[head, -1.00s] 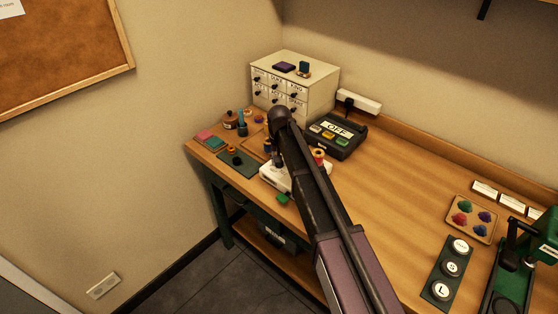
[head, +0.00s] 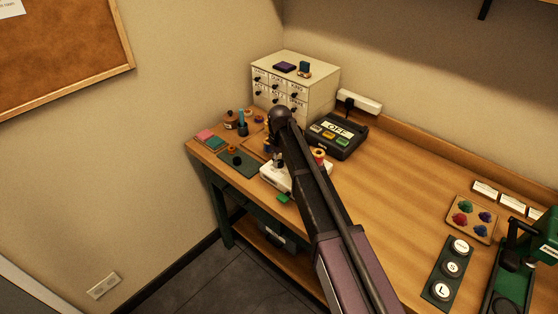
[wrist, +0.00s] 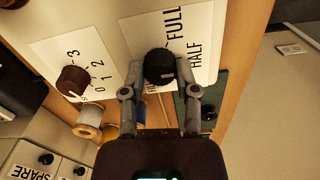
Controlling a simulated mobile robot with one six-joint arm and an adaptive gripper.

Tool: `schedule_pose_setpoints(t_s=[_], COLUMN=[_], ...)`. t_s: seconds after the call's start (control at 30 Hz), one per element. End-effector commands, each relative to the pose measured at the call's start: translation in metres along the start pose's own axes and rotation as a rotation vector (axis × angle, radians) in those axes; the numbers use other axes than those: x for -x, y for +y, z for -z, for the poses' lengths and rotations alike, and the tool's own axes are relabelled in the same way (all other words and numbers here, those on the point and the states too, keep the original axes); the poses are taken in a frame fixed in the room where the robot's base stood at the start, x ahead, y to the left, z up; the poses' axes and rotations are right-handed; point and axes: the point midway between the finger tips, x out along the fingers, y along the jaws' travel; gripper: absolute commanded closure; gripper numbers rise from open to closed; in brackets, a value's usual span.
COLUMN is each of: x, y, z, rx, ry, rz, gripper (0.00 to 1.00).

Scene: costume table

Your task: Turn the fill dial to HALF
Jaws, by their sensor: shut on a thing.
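The fill dial (wrist: 158,64) is a black round knob on a white panel in the wrist view. FULL and HALF are printed to its right; other lettering below it is partly hidden. A small pale mark shows on the knob's lower right side, facing roughly toward HALF. My gripper (wrist: 160,76) is shut on the dial, with one grey finger on each side of it. In the head view, the white machine (head: 268,173) stands near the table's front left edge, and my arm hides most of it and the dial.
A brown dial (wrist: 72,80) numbered 0 to 3 sits beside the fill dial, with thread spools (wrist: 90,113) nearby. A drawer cabinet (head: 320,88) and a black box marked OFF (head: 350,148) stand behind. The tabletop (head: 400,180) right of my arm is mostly clear.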

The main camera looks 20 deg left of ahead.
Motion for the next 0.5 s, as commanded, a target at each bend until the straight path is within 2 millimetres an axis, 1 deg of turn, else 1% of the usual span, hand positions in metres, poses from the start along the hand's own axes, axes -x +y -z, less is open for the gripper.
schedule_pose_setpoints(t_s=[0.03,0.4,0.43,0.47,0.5], x=[-0.0006,-0.0006,-0.0006,-0.0006,-0.0006], y=[-0.0001,0.0002,0.0002,0.0002,0.0002], z=[-0.0024,-0.0029,-0.0029,-0.0031,-0.0029], rx=[0.004,0.009,0.009,0.009,0.009], ry=[-0.005,-0.006,-0.006,-0.006,-0.006], rz=[0.000,0.000,0.000,0.000,0.000], gripper=[1.00,1.00,0.57,0.48,0.37])
